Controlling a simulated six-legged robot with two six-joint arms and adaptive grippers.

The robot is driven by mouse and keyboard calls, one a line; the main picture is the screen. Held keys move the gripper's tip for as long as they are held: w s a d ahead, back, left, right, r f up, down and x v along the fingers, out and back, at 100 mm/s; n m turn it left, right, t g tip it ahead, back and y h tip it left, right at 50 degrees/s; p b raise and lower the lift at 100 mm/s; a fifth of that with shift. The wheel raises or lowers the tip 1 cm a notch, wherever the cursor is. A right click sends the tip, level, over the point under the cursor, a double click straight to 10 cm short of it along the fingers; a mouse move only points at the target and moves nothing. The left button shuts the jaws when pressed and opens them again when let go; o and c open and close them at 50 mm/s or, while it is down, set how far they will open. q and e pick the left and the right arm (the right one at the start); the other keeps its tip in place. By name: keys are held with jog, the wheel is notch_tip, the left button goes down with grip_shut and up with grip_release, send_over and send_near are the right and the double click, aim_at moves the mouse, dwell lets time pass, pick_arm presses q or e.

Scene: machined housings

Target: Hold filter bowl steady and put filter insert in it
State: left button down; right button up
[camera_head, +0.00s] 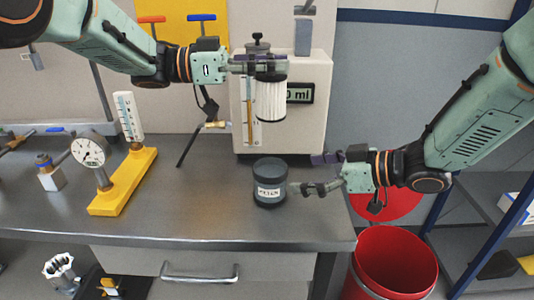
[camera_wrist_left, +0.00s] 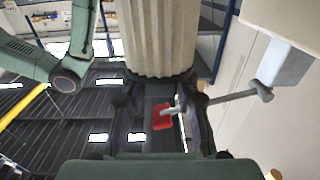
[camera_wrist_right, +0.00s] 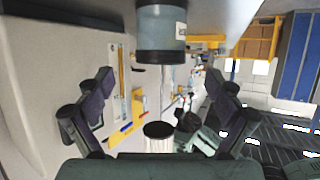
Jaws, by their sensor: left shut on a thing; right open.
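The white pleated filter insert (camera_head: 269,98) hangs upright in my left gripper (camera_head: 270,65), which is shut on its top end. My right gripper (camera_head: 318,174) is open, just right of the bowl. In the right wrist view the bowl (camera_wrist_right: 160,32) shows ahead of the spread fingers (camera_wrist_right: 165,100), apart from both; the insert (camera_wrist_right: 158,137) also shows there.
A beige device with a display (camera_head: 300,93) stands behind the bowl. A yellow stand with a gauge (camera_head: 122,182) is on the left of the bench. A red bin (camera_head: 395,262) stands beyond the bench's right edge.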

aim_at(270, 175)
pick_arm(q)
jog(key=shift+s, duration=0.15)
pick_arm(e)
jog(key=x, duration=0.9)
jog(key=shift+w+a, duration=0.1)
jog(key=shift+a, duration=0.2)
jog(key=c, duration=1.3)
pick_arm(q)
jog(key=shift+d+f, duration=0.1)
jog(key=f, duration=0.1)
jog(key=f+n+t, duration=0.1)
jog(key=d+f+t, duration=0.1)
jog(key=f, duration=0.1)
jog(key=shift+s+f, duration=0.1)
jog(key=shift+s, duration=0.3)
jog(key=f+n+t, duration=0.1)
jog(key=f+t, duration=0.1)
jog(key=f, duration=0.1)
jog(key=f+n+t+y, duration=0.1)
jog(key=shift+w+a+f+n, duration=0.15)
jog(key=shift+a+f+n, duration=0.1)
jog(key=shift+a+n, duration=0.1)
jog(key=shift+w+a+f+t, duration=0.15)
jog(key=shift+f+t, duration=0.2)
jog(key=shift+t, duration=0.05)
notch_tip(270, 175, down, 10)
jog(key=shift+w+t, duration=0.2)
jog(key=shift+t, duration=0.1)
